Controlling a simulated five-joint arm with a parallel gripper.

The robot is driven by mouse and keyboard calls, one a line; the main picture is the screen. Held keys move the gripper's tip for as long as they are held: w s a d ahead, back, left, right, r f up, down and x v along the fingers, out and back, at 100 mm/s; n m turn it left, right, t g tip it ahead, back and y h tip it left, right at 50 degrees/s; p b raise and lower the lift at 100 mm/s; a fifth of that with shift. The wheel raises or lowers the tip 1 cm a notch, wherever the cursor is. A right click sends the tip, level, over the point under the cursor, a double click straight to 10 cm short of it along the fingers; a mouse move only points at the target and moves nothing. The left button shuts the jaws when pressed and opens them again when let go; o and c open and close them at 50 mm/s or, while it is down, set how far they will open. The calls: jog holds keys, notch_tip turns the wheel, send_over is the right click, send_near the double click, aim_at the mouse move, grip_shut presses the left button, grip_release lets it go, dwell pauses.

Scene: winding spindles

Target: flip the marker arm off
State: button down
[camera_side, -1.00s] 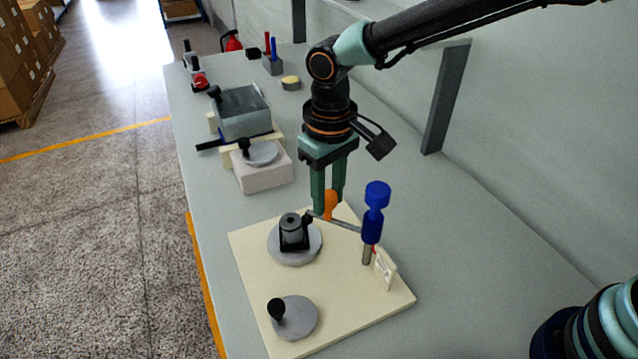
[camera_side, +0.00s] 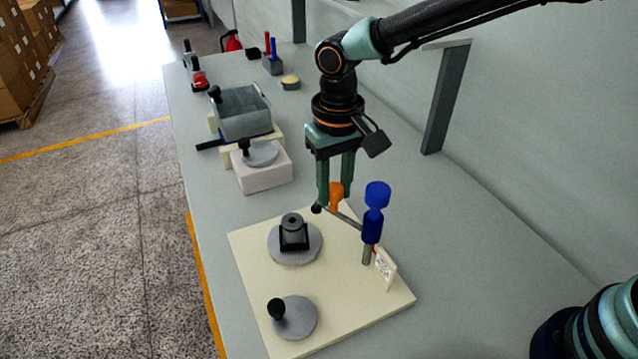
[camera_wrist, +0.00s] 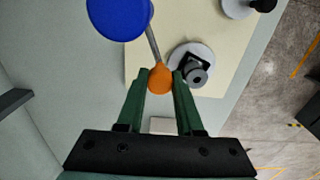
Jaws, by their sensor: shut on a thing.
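The marker arm (camera_side: 347,219) is a thin grey rod reaching from a post with a blue top (camera_side: 376,205), with a black tip and an orange knob (camera_side: 336,196). My gripper (camera_side: 334,200) points down and is shut on the orange knob; the wrist view also shows the knob (camera_wrist: 160,79) between the green fingers. The rod's black tip (camera_side: 317,208) is beside the fingers, clear of the grey spindle (camera_side: 292,228) on its round disc. In the wrist view the spindle (camera_wrist: 197,72) is right of the knob.
A cream board (camera_side: 370,306) carries the post, a small upright label plate (camera_side: 385,268) and a second disc with a black crank knob (camera_side: 295,317). A pale block with a disc (camera_side: 262,176) and a grey bin (camera_side: 240,112) stand farther back. The table right of the board is clear.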

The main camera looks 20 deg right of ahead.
jog(key=shift+w+d+m, duration=0.2)
jog(key=shift+d+m, duration=0.85)
jog(key=shift+m, duration=0.55)
jog(key=shift+w+d+m, duration=0.2)
jog(key=shift+d+m, duration=0.85)
jog(key=shift+m, duration=0.55)
jog(key=shift+d, duration=0.1)
jog(key=c, duration=0.5)
grip_release()
jog(key=shift+c, duration=0.2)
jog(key=shift+r, duration=0.15)
notch_tip(320, 180, up, 12)
